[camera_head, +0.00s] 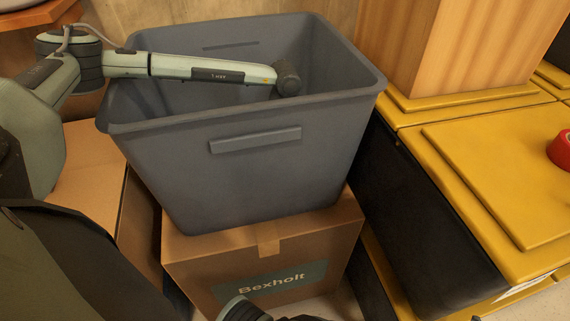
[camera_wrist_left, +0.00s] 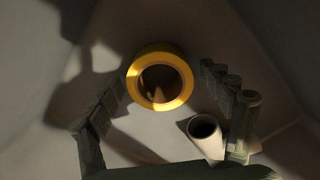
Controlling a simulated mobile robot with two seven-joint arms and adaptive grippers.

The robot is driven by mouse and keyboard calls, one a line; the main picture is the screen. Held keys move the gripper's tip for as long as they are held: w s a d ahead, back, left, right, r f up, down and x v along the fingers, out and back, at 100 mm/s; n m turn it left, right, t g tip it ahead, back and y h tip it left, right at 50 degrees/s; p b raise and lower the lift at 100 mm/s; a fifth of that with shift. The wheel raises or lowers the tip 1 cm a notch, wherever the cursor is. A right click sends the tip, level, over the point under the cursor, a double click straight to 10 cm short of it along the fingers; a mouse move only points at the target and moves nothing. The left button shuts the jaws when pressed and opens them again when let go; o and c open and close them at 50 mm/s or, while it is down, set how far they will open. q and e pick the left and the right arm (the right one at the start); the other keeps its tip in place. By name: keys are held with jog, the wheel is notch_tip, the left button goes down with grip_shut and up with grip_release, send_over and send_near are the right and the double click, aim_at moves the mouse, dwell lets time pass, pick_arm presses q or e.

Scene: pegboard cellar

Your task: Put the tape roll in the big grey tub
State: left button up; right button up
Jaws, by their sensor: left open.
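A yellow tape roll (camera_wrist_left: 136,85) shows in the left wrist view, inside the big grey tub, with its round hole facing the camera. It lies between the tips of my open left gripper (camera_wrist_left: 165,78), with a gap to the right finger. Whether it touches the left finger or rests on the floor, I cannot tell. The big grey tub (camera_head: 255,165) stands upright on a cardboard box in the head view. My left arm reaches over its rim, and the tub's front wall hides the gripper there.
A pale hollow tube (camera_wrist_left: 208,140) is beside the right finger in the tub. A red roll-like thing (camera_head: 563,150) sits on a yellow-lidded crate (camera_head: 490,170) at the right. The box (camera_head: 300,250) marked Bexholt is under the tub. A wooden block (camera_head: 440,45) stands behind.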

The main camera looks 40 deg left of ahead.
pick_arm(q)
jog(key=shift+r, duration=0.15)
notch_tip(320, 180, up, 12)
jog(key=shift+p, duration=0.4)
pick_arm(e)
jog(key=s+d, duration=0.1)
jog(key=s+d+f+g, duration=0.1)
jog(key=s+d+f+g+h, duration=0.1)
jog(key=shift+s+d, duration=0.1)
jog(key=shift+s, duration=0.1)
